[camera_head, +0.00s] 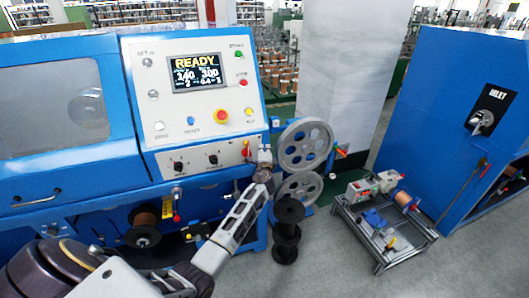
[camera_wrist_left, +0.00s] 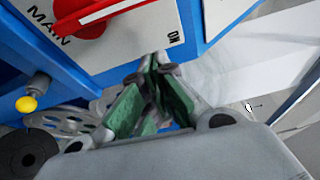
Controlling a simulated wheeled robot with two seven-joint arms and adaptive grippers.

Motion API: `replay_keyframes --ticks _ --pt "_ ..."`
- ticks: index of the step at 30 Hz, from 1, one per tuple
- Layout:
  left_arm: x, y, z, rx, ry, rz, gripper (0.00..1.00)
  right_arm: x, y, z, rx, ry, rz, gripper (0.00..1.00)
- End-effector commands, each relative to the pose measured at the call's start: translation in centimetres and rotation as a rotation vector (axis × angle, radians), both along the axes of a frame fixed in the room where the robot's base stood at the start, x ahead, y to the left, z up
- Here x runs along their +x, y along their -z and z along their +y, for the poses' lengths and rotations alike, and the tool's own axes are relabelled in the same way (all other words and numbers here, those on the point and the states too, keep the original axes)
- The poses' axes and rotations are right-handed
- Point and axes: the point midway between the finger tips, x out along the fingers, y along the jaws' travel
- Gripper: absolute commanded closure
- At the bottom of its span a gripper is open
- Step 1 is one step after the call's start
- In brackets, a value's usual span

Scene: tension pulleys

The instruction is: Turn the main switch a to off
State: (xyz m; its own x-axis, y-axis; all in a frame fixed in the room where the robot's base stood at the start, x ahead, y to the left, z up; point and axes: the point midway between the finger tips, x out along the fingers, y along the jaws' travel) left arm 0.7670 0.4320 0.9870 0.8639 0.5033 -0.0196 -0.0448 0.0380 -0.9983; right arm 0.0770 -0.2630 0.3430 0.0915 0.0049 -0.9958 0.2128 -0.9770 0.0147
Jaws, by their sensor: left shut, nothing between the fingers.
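The main switch a has a red handle (camera_wrist_left: 95,15) on a white plate in the left wrist view, cut by the top edge. The words MAIN and ON are printed beside it. In the head view a small red switch (camera_head: 246,148) shows at the lower right of the blue machine's white panel. My left gripper (camera_head: 263,156) is just right of it. In the left wrist view my left gripper's green-padded fingers (camera_wrist_left: 156,72) are shut and empty, below the plate and apart from the handle. My right gripper does not show.
Grey pulleys (camera_head: 304,145) stand right of my gripper, with black spools (camera_head: 288,228) below. A yellow knob (camera_wrist_left: 27,104) sticks out at the left in the wrist view. A low cart (camera_head: 385,230) and a blue cabinet (camera_head: 455,120) stand to the right.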

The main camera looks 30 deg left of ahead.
Motion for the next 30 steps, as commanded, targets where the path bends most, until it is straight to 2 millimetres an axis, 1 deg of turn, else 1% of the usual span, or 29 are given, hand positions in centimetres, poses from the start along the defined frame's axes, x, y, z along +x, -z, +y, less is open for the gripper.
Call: replay_keyframes --ticks 15,21,30 --pt "-2.7 -0.4 2.2 0.001 0.000 0.001 1.00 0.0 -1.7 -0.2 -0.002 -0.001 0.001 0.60" --pt "-3.1 -0.3 2.5 -0.001 0.000 0.001 1.00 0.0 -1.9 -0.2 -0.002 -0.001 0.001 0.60" --pt "-3.1 -0.2 2.6 0.000 0.000 0.000 1.00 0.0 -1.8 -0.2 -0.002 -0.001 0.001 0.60"
